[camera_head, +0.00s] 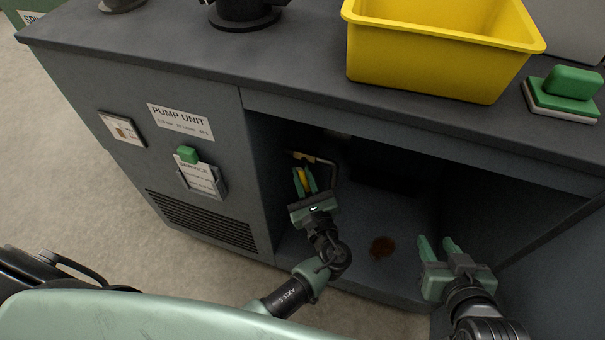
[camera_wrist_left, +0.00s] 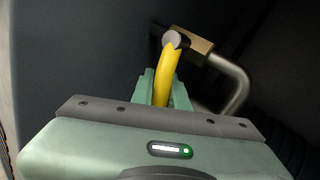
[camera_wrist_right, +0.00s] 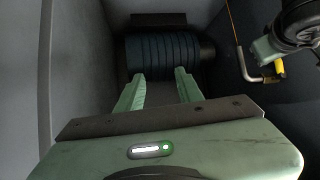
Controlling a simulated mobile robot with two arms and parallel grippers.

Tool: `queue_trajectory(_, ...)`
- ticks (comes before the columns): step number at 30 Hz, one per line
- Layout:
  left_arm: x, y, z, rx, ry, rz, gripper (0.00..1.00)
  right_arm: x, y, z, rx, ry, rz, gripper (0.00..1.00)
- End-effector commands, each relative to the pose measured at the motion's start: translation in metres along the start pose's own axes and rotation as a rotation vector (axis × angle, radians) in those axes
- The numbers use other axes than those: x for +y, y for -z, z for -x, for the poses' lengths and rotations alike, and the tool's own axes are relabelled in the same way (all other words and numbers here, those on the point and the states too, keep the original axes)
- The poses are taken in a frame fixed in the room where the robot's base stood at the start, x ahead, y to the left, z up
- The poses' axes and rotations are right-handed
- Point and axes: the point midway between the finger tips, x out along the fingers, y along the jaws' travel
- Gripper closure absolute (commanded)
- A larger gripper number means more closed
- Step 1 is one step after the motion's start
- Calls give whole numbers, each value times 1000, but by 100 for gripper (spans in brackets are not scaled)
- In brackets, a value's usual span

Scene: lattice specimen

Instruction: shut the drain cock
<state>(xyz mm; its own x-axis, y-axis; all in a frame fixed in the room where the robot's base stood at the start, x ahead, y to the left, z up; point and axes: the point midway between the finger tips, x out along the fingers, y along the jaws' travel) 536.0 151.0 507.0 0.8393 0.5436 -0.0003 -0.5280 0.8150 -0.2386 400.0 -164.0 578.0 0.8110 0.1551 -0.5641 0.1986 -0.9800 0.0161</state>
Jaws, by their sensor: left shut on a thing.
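The drain cock has a yellow lever handle (camera_wrist_left: 165,77), a brass body (camera_wrist_left: 194,46) and a bent grey pipe (camera_wrist_left: 236,88), on the inner left wall of the open cabinet. In the head view the yellow lever (camera_head: 303,178) shows between the fingers of my left gripper (camera_head: 305,182). In the left wrist view my left gripper (camera_wrist_left: 162,88) is shut on the lever, which curves up to its pivot. My right gripper (camera_head: 438,247) is open and empty at the right of the cabinet opening; its two spread fingers show in the right wrist view (camera_wrist_right: 157,88).
A rusty brown stain (camera_head: 382,246) marks the cabinet floor. A dark ribbed cylinder (camera_wrist_right: 163,55) lies at the back. A service card holder (camera_head: 203,179) sticks out from the front panel.

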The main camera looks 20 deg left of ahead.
Motion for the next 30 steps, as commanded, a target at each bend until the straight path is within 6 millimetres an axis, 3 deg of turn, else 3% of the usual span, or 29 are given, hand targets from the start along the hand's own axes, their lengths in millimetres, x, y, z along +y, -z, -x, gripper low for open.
queue_trajectory(8, 0, 1, 1, 1, 0, -2, 100, 0, 0, 0, 0, 0, 0, 64)
queue_trajectory(12, 6, 1, -4, -64, 18, -102, 100, 0, 1, -1, 12, 1, 0, 64)
queue_trajectory(17, 12, -4, -8, -163, 43, -244, 100, -4, 18, -2, 88, 8, 1, 64)
queue_trajectory(25, 13, -5, -8, -170, 42, -256, 100, -3, 19, -2, 91, 7, 1, 64)
queue_trajectory(26, 13, -5, -8, -170, 42, -256, 76, -3, 19, -2, 90, 6, 1, 64)
queue_trajectory(27, 13, -5, -8, -170, 41, -256, 65, -3, 19, -2, 90, 6, 1, 64)
queue_trajectory(30, 13, -5, -9, -170, 40, -254, 63, -3, 19, -2, 89, 6, 1, 64)
